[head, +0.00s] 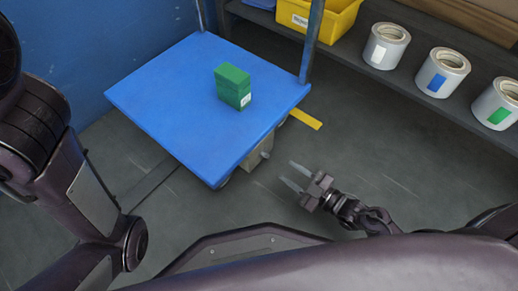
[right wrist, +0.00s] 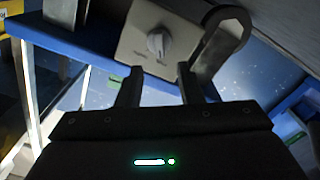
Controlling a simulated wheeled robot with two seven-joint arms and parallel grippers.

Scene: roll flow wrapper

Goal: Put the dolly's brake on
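The dolly (head: 165,100) has a flat blue deck and stands on the grey floor, with a green box (head: 233,88) on top. A beige brake box (head: 257,153) sits under the deck's right edge, with a small knob (head: 265,155) facing my right gripper. In the right wrist view, the brake box (right wrist: 135,45) is pale with a grey knob (right wrist: 158,43). My right gripper (head: 288,173) is open and empty, a short way right of the box. In the wrist view its fingertips (right wrist: 159,68) frame the knob from below, apart from it. My left gripper is out of view.
A caster wheel (right wrist: 224,40) is right beside the brake box. A shelf (head: 420,85) at the upper right holds a yellow bin (head: 318,18) and white rolls (head: 441,72). A yellow floor mark (head: 306,119) lies by the dolly.

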